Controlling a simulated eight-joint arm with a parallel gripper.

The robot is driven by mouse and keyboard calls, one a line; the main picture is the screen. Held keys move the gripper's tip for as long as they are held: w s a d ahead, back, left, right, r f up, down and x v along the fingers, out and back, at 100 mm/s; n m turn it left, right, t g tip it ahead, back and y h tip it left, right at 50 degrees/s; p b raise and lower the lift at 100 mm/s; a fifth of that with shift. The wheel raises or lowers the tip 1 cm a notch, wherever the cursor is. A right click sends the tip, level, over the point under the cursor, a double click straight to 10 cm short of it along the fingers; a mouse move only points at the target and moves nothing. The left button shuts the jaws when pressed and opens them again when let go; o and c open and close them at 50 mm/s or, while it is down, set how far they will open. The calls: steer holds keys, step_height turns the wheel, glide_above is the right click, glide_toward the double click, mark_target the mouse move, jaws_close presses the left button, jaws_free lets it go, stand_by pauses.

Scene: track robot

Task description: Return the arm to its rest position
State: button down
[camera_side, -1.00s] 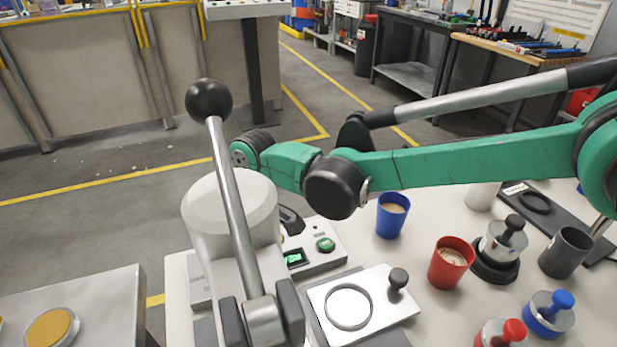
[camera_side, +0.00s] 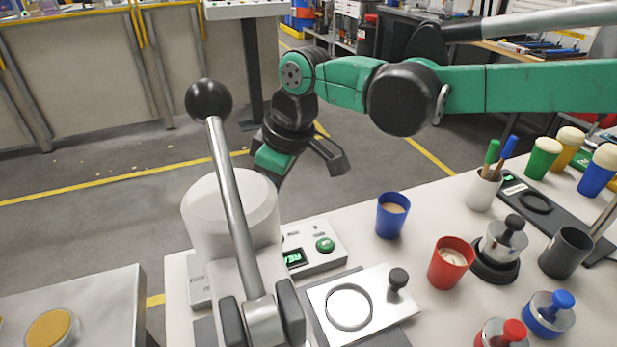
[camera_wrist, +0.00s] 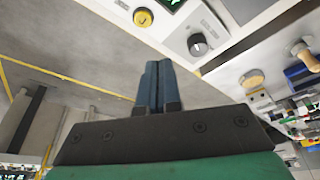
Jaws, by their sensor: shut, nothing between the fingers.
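My green arm reaches in from the right above the table in the side view. My gripper (camera_wrist: 156,68) shows in the wrist view with its two blue-grey fingers together and nothing between them. In the side view the wrist hangs above and behind the lever machine, and the fingertips are hidden behind the machine's white housing (camera_side: 228,205). The gripper appears clear of the table and touches nothing that I can see.
A lever with a black ball (camera_side: 209,100) stands in front. The white table (camera_side: 365,258) holds a blue cup (camera_side: 392,215), a red cup (camera_side: 451,263), a knobbed weight (camera_side: 503,240), a grey cup (camera_side: 566,252) and a plate with a ring (camera_side: 335,325). Floor behind is open.

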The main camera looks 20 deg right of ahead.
steer(key=s+d+r+m+t, duration=0.1)
steer(key=s+d+r+m, duration=0.15)
steer(key=d, duration=0.55)
steer(key=s+d+r+m+t, duration=0.1)
steer(key=s+d+r+m, duration=0.15)
steer(key=d, duration=0.45)
steer(key=s+d+f+m+t, duration=0.1)
steer(key=s+d, duration=0.1)
steer(key=d, duration=0.1)
steer(key=s+d+f+m+t+h, duration=0.1)
steer(key=s+d+m, duration=0.1)
steer(key=d, duration=0.1)
steer(key=s+d+f+m+h, duration=0.1)
steer(key=s+d+f+m, duration=0.1)
steer(key=d, duration=0.1)
steer(key=shift+s+d+f+t, duration=0.1)
steer(key=shift+s+d+t, duration=0.15)
steer(key=shift+d+t, duration=0.15)
